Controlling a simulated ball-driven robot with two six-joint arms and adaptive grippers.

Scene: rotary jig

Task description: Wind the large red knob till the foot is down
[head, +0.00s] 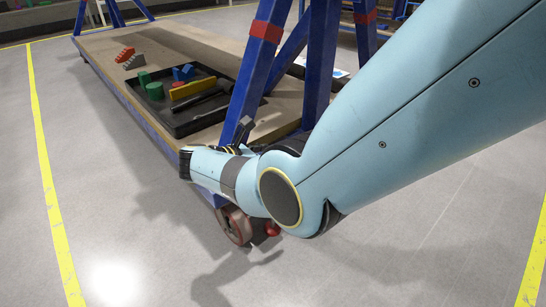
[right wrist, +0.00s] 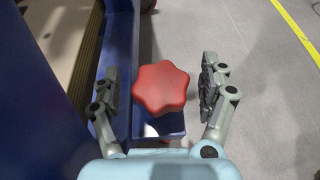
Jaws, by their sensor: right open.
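The large red knob (right wrist: 160,88) has a lobed rim and sits above a blue bracket (right wrist: 160,126) on the blue frame in the right wrist view. My right gripper (right wrist: 160,85) is open, with one finger on each side of the knob. A gap shows between each finger and the knob, wider on the right. In the head view my right arm reaches in from the right and its wrist covers the frame's near corner. A small red part (head: 272,230) shows below it; I cannot tell whether it is the knob. I cannot make out the foot. My left gripper is not in view.
A wheeled bench with a wooden top (head: 125,42) and blue legs (head: 318,65) stands ahead. On it are a black tray (head: 180,128) of coloured parts and a red block (head: 125,54). A caster (head: 235,226) is below the near corner. Grey floor left of the bench is clear.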

